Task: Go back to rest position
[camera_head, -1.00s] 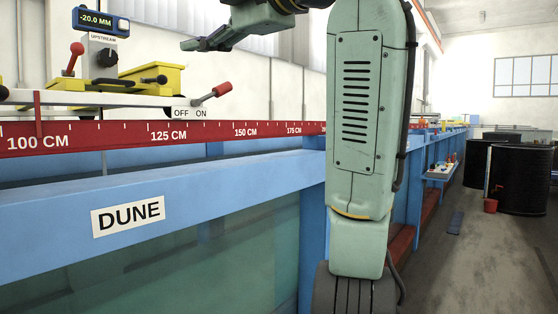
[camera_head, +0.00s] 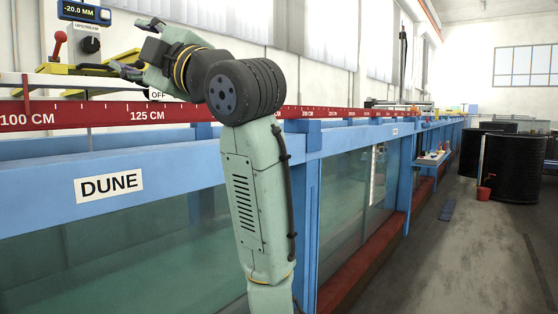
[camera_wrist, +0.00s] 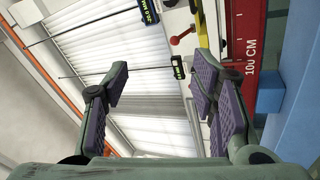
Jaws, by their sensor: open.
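My gripper (camera_head: 122,68) is at the upper left in the head view, level with the flume's top and in front of the yellow carriage. In the wrist view my gripper (camera_wrist: 160,90) has its two purple-padded fingers wide apart with nothing between them. My green arm rises in front of the blue flume rail and bends at a dark ribbed joint. The arm hides the ON side of the switch label and its lever.
The glass flume has a blue rail (camera_head: 170,175) labelled DUNE and a red scale (camera_head: 185,111). A display (camera_head: 84,12) reads -20.0 MM above a red-knobbed lever (camera_head: 59,42). The floor aisle (camera_head: 440,260) is mostly clear.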

